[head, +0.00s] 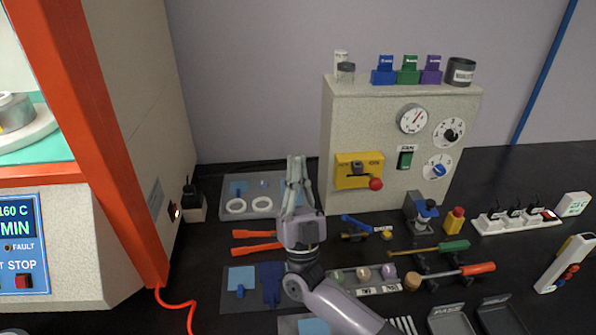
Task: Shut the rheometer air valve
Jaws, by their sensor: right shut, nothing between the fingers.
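The rheometer (68,240) is the large machine at the left, with an orange frame and a blue panel reading 160 C. On its right side is a small fitting (173,209) with red on it, too small to make out. A yellow plate (350,171) with a lever and red ball knob (376,184) is on the front of the grey cabinet (335,124). I cannot tell which fitting is the air valve. My right gripper (298,172) is shut and empty, fingers upward, left of the yellow plate and apart from it. My left gripper is out of view.
Gauges and dials (412,119) are on the cabinet front; jars and coloured boxes (408,73) stand on top. Orange-handled pliers (257,248), a blue-topped device (424,210), screwdrivers (463,271) and a power strip (515,219) crowd the black bench.

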